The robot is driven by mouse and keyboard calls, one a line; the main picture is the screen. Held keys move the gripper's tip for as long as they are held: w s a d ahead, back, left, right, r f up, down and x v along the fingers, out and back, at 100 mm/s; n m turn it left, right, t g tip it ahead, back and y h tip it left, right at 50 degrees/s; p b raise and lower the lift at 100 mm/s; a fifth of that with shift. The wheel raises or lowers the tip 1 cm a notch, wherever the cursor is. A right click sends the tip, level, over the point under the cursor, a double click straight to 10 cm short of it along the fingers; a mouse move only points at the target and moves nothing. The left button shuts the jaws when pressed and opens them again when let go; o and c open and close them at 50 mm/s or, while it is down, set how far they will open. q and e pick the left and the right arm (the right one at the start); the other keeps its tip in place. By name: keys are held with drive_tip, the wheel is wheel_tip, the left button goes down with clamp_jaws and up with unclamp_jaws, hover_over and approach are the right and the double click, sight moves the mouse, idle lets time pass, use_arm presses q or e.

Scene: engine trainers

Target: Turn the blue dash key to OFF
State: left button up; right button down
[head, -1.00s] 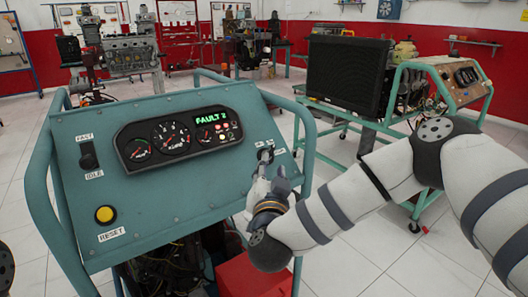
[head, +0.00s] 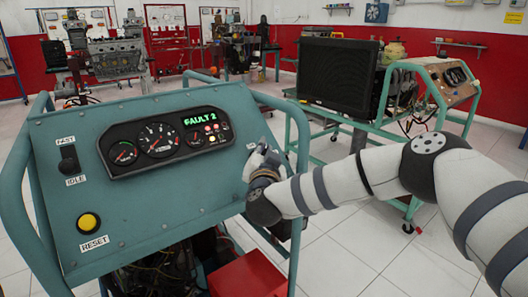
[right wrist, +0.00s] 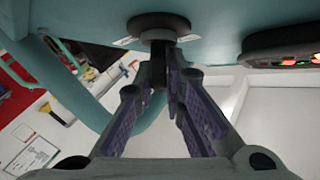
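The teal dash panel (head: 140,205) has a gauge cluster reading FAULT 2, a FAST/IDLE lever (head: 69,158) and a yellow RESET button (head: 89,222). My right gripper (head: 262,150) is at the panel's upper right corner and covers the key switch in the head view. In the right wrist view, the round dark key switch (right wrist: 155,27) is straight ahead. The fingers of my right gripper (right wrist: 163,82) come together on a narrow dark piece below it, seemingly the key. Its blue colour and its angle cannot be made out. My left gripper is out of view.
The teal tube frame (head: 300,150) runs close beside my right wrist. A red box (head: 248,275) sits low under the panel. Another engine trainer with a black radiator (head: 340,75) stands behind to the right. White tiled floor lies between.

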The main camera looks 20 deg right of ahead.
drive_tip(key=shift+a+f+n, duration=0.1)
drive_tip(key=shift+f+n, duration=0.15)
drive_tip(key=shift+n, duration=0.15)
drive_tip(key=n+t+y, duration=0.1)
drive_tip(key=n+y, duration=0.1)
drive_tip(key=shift+f+y, duration=0.1)
drive_tip(key=shift+y, duration=0.2)
drive_tip(key=n+t+y, duration=0.1)
drive_tip(key=n+y, duration=0.1)
drive_tip(key=shift+f+n, duration=0.1)
drive_tip(key=shift+n, duration=0.3)
drive_tip(key=n+y, duration=0.3)
drive_tip(key=shift+f+y, duration=0.2)
drive_tip(key=shift+y, duration=0.1)
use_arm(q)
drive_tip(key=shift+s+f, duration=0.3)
use_arm(e)
drive_tip(key=shift+s+f+n+g+y, duration=0.1)
drive_tip(key=shift+n+g+y, duration=0.2)
drive_tip(key=shift+n+y, duration=1.55)
drive_tip(key=shift+n, duration=0.45)
drive_tip(key=c, duration=1.7)
unclamp_jaws()
drive_tip(key=shift+s, duration=0.1)
drive_tip(key=shift+r, duration=0.25)
